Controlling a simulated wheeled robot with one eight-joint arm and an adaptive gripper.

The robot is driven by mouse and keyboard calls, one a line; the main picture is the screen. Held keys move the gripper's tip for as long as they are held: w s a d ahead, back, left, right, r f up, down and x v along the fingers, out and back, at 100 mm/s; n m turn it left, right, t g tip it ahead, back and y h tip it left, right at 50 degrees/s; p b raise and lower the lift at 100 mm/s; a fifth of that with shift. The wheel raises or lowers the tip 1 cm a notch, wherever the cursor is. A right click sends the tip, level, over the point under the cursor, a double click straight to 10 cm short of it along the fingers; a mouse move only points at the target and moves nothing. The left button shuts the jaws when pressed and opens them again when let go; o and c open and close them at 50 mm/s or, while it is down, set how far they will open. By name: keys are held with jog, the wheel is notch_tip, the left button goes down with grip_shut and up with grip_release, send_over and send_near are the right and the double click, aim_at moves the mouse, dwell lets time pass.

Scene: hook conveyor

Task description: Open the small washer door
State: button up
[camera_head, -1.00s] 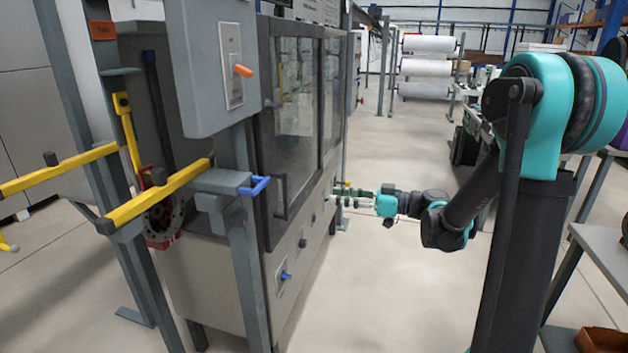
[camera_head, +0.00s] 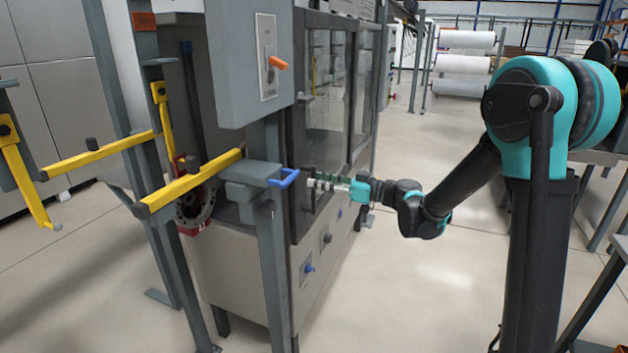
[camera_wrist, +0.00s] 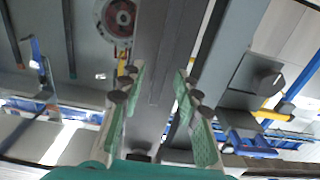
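The washer (camera_head: 245,265) is a grey cabinet with dark-framed glass doors on its right face. The near, smaller glass door (camera_head: 328,85) looks closed. My gripper (camera_head: 314,182) is in front of this door's lower part, close to the near edge of its frame. In the wrist view my gripper (camera_wrist: 158,80) is open, its green-padded fingers apart. A grey frame strip (camera_wrist: 158,75) shows between them, and I see nothing gripped. The door's handle is not clear behind my fingers, and I cannot tell whether they touch the door.
A grey post carries a control box (camera_head: 238,65) with an orange switch. A blue handle (camera_head: 285,178) on a grey block sticks out just left of my gripper. Yellow bars (camera_head: 190,184) reach out at the left. The floor (camera_head: 420,290) right of the washer is clear.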

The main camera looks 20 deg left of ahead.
jog(key=shift+w+a, duration=0.1)
jog(key=shift+a, duration=1)
grip_shut()
